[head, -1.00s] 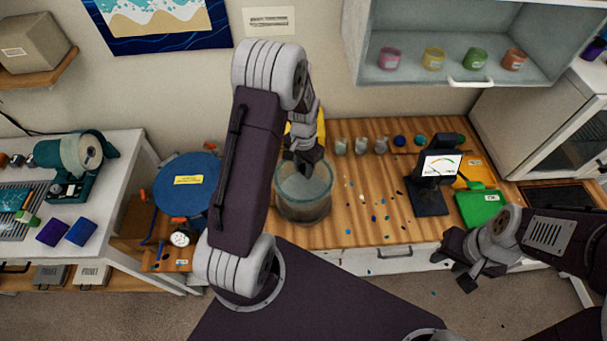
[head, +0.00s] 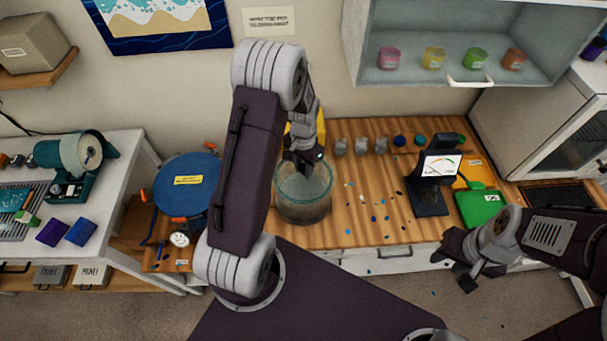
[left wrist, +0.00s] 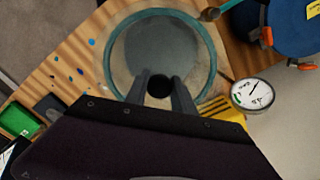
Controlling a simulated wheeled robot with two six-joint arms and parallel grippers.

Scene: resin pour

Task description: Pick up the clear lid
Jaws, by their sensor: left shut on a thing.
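The clear lid (left wrist: 150,45) is a round see-through disc with a dark knob (left wrist: 159,86). It is over the round glass pot (head: 303,208) on the wooden bench. In the left wrist view the knob sits between the two fingers of my left gripper (left wrist: 160,92), which is shut on it. In the head view my left gripper (head: 304,166) points down over the pot; I cannot tell whether the lid touches the rim. My right gripper (head: 462,268) is at the bench's front right, away from the lid; its opening is too small to judge.
A display on a stand (head: 438,166) and a green scale-like pad (head: 482,208) are to the right. Coloured chips lie between. A blue round-topped vessel (head: 187,198) with a dial gauge (head: 180,239) is close left.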

